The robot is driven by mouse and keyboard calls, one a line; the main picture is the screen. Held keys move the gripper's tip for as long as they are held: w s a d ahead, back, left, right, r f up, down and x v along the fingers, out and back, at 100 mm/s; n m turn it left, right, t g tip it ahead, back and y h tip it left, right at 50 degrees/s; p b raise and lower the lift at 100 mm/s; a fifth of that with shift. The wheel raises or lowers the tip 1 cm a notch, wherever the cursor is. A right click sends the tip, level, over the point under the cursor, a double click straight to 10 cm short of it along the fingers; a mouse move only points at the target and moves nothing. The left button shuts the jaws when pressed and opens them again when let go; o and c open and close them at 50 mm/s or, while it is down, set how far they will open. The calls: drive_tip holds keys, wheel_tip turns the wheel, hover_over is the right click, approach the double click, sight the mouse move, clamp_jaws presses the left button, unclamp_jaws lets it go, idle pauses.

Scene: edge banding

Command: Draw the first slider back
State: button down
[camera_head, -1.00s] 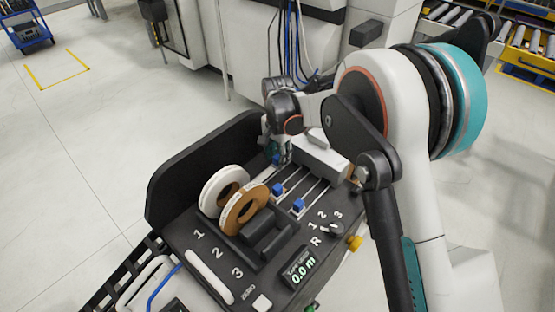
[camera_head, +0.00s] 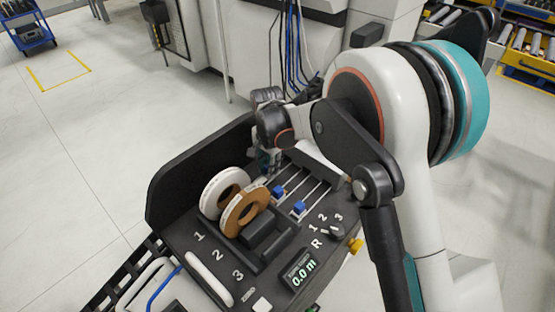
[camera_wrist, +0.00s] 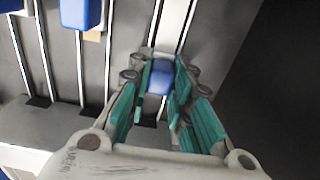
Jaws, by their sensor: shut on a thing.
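The first slider is a blue block (camera_wrist: 160,77) between the teal finger pads of my gripper (camera_wrist: 158,88) in the wrist view. The gripper is shut on it. In the head view my gripper (camera_head: 266,162) is at the far left slot, behind the reels, and hides the first slider.
A white reel (camera_head: 213,194) and a brown reel (camera_head: 245,210) stand upright just in front of the sliders. A black side wall (camera_head: 185,165) rises left of the panel. A display (camera_head: 299,269) reads 0.0 m, near a selector knob (camera_head: 336,230).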

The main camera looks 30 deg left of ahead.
sight(257, 176)
drive_tip(key=s, duration=0.2)
drive_tip(key=s+a, duration=0.1)
drive_tip(key=s, duration=0.2)
drive_tip(key=shift+a, duration=0.2)
drive_tip(key=c, duration=1.4)
unclamp_jaws()
drive_tip(key=shift+s+a, duration=0.1)
drive_tip(key=shift+c, duration=0.2)
drive_tip(key=shift+r, duration=0.5)
wheel_tip(257, 176, up, 11)
